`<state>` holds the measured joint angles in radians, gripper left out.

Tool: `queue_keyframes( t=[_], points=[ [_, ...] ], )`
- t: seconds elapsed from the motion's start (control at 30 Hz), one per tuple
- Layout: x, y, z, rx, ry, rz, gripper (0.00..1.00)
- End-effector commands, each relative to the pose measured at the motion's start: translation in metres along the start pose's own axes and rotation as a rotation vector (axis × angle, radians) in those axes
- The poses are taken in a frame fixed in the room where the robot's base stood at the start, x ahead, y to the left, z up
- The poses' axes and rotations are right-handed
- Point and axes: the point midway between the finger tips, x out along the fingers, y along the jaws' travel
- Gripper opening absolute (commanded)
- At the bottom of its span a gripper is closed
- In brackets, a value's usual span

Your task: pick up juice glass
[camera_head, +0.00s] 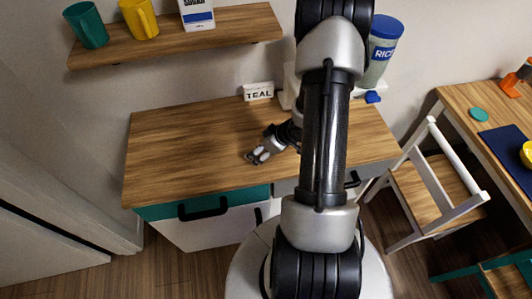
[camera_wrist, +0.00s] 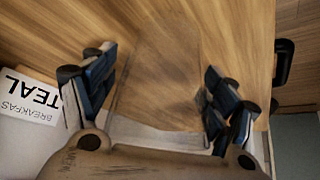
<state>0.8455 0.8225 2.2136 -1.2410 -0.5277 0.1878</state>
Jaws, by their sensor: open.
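My gripper (camera_head: 258,157) is low over the wooden cabinet top (camera_head: 180,140), left of my arm. In the wrist view its two dark fingers (camera_wrist: 160,85) are spread apart and open. Between them shows a faint, clear outline, which looks like the see-through juice glass (camera_wrist: 160,95), with a pale band near the palm. Its edges are hard to make out, and I cannot tell whether either finger touches it. In the head view I cannot make the glass out apart from the gripper.
A rice canister (camera_head: 380,52) stands behind my arm. A shelf (camera_head: 180,40) holds mugs. A chair (camera_head: 430,190) stands right. The cabinet top's left side is clear.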

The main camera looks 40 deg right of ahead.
Motion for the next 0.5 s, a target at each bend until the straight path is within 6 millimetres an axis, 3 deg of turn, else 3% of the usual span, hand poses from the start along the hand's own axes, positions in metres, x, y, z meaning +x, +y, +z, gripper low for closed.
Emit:
queue_keyframes(
  t=[0.27, 0.5],
  points=[
    [0.0058, 0.0005, -0.0011, -0.002, 0.001, 0.001, 0.79],
    [0.0057, 0.0004, -0.0009, -0.001, 0.001, 0.001, 0.62]
  ],
)
